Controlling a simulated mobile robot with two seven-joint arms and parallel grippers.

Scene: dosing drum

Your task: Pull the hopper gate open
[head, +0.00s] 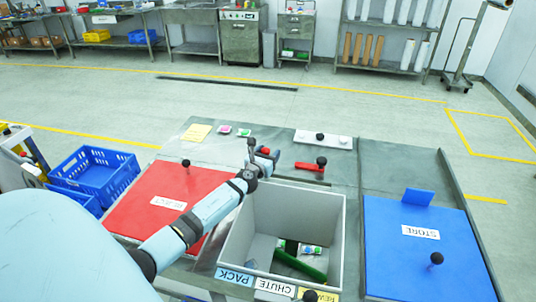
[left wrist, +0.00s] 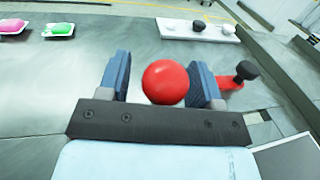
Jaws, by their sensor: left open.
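A round red knob (left wrist: 166,82) sits between the two blue fingers of my left gripper (left wrist: 164,85) in the left wrist view. In the head view the red knob (head: 265,151) shows at the tip of my left gripper (head: 264,156), behind the grey open box. The fingers are apart, one on each side of the knob; I cannot tell whether they touch it. What the knob is fixed to is hidden behind the gripper, so I cannot see the gate itself. My right gripper is not in view.
A red lever with a black knob (head: 312,166) stands close to the right of my left gripper. Behind it lies a white strip (head: 338,142) with knobs. The grey box (head: 335,225) holds a green item. A red REJECT panel (head: 150,190) and blue STORE panel (head: 410,260) flank it.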

